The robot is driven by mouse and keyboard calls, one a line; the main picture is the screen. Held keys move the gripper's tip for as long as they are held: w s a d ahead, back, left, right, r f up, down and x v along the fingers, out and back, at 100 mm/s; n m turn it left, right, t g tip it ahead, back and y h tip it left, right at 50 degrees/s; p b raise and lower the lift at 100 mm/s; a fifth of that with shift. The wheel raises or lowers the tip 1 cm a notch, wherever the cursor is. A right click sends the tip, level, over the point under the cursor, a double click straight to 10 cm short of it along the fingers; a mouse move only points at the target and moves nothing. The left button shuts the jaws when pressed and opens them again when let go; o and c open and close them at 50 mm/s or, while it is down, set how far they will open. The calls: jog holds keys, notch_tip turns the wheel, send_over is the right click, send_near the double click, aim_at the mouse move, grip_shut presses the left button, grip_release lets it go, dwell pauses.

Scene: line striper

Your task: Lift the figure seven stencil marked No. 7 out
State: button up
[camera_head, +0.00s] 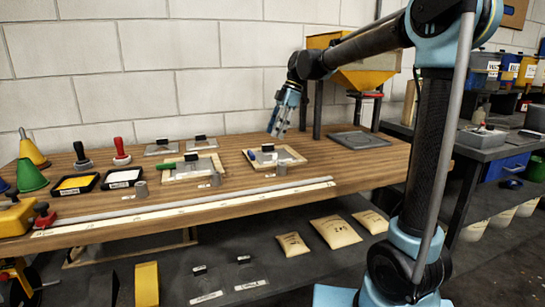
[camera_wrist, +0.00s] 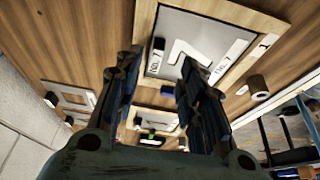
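The No. 7 stencil is a grey plate with a figure seven (camera_wrist: 205,48); in the head view the plate (camera_head: 281,156) lies in a shallow wooden tray (camera_head: 290,163) on the bench. The tray's rim (camera_wrist: 262,42) bears a small 7 label. A black upright block marked No. 7 (camera_wrist: 157,58) stands on the plate; it also shows in the head view (camera_head: 268,148). My gripper (camera_head: 279,131) is above and behind the tray, pointing down. In the wrist view its fingers (camera_wrist: 160,62) are apart, with the block between them in the picture; contact is not visible.
Another wooden tray (camera_head: 194,173) with a plate and green-handled item stands to the left. A small grey cylinder (camera_head: 281,169) is in front of the seven's tray. A yellow hopper (camera_head: 365,75) on dark legs stands behind right. A long pale rail (camera_head: 190,208) runs along the front.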

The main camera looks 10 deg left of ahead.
aim_at(268, 144)
jog(key=x, duration=0.2)
jog(key=a+x, duration=0.1)
jog(key=x, duration=0.1)
jog(key=shift+w+d+r, duration=0.1)
jog(key=shift+r, duration=0.1)
jog(key=shift+a+f, duration=0.2)
jog(key=shift+f, duration=0.45)
grip_shut()
